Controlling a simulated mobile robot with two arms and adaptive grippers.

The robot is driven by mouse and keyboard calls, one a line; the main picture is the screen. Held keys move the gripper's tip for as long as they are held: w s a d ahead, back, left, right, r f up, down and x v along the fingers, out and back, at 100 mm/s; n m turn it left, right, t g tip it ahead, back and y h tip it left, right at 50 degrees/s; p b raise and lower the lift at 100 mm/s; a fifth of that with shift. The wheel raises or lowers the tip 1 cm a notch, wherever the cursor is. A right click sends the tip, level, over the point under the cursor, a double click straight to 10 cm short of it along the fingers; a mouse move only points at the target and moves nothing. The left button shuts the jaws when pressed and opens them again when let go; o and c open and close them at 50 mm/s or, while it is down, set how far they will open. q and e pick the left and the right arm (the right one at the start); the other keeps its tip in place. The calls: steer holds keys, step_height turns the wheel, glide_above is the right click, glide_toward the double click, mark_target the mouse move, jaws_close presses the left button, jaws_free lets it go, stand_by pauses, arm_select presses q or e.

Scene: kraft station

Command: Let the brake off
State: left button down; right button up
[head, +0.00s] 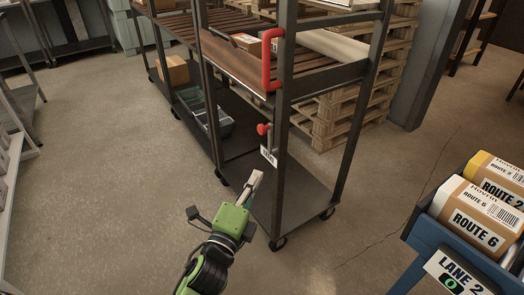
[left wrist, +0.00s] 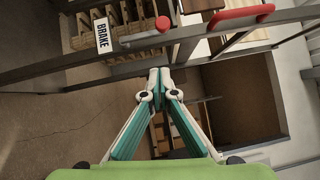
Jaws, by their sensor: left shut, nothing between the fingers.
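The brake is a short grey lever (head: 270,141) with a red knob (head: 263,128), on the front corner post of a dark metal rack cart (head: 281,160). The knob is at the lever's upper end, close to the post. A white tag (head: 268,157) hangs just below; in the left wrist view the tag (left wrist: 102,33) reads BRAKE, and the knob (left wrist: 162,23) shows above my fingertips. My left gripper (head: 253,180) is shut and empty, below and a little left of the tag, apart from the lever. It also shows in the left wrist view (left wrist: 160,76). My right gripper is out of view.
A red grab handle (head: 267,58) is on the same post above the brake. The cart stands on casters (head: 277,243) beside stacked pallets (head: 345,118). A blue lane stand (head: 432,237) with parcels is at the right. The floor in front is clear.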

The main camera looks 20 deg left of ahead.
arm_select(q)
steer(key=shift+r, duration=0.4)
glide_toward(269, 129)
steer(key=d, duration=0.3)
steer(key=w+a, duration=0.3)
steer(key=w, duration=0.1)
steer(key=shift+w+r, duration=0.1)
steer(key=shift+r, duration=0.1)
